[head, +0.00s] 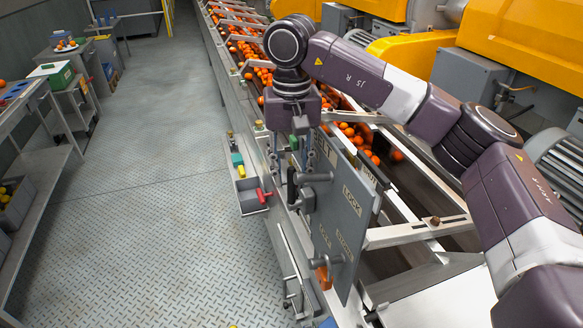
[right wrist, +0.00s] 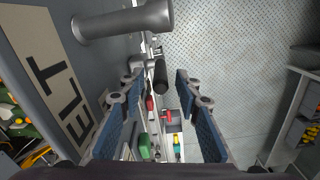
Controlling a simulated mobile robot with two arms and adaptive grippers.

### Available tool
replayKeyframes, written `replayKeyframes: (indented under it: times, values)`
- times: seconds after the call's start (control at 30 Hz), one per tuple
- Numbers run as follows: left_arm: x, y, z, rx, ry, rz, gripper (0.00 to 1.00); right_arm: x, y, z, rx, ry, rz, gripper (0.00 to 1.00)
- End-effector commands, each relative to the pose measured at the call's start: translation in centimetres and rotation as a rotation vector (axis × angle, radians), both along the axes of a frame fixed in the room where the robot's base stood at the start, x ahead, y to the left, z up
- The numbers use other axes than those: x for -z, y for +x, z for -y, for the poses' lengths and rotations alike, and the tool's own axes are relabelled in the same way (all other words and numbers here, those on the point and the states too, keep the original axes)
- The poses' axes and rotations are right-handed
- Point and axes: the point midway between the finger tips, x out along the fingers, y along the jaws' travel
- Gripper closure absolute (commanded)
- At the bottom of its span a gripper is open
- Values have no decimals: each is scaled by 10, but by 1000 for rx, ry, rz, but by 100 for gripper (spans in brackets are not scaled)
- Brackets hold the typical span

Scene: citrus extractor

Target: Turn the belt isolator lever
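The belt isolator lever has a black handle (head: 291,186) on a grey arm, standing out from the side of the grey panel (head: 345,225). In the right wrist view the black handle (right wrist: 160,76) shows just beyond and between my fingertips, with a gap on both sides. My right gripper (head: 299,160) points down over the lever from above. In the right wrist view its blue-padded fingers (right wrist: 158,90) are apart with nothing held. Whether a finger touches the handle cannot be told. My left gripper is not in view.
A thick grey post (right wrist: 125,20) sticks out beside the lettered panel, close to my left-hand finger in the wrist view. A grey tray (head: 250,197) with a red item hangs beside the conveyor of oranges (head: 245,50). The plate floor (head: 160,170) is clear.

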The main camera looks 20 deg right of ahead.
Motion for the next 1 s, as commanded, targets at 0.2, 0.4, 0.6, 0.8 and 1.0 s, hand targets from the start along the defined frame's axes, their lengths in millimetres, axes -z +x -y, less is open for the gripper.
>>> replayKeyframes:
  times: [0.2, 0.4, 0.6, 0.8, 1.0]
  values:
    - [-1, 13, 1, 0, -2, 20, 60, 1, 0, 0, 0, 0, 1, 69]
    - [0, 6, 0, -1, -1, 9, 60, 0, 0, 0, 0, 0, 1, 90]
    - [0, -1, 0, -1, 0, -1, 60, 0, 0, 0, 0, 0, 1, 100]
    - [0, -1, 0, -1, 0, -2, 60, 0, 0, 0, 0, 0, 1, 100]
    - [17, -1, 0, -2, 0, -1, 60, 4, -3, 0, -2, 1, 42, 100]
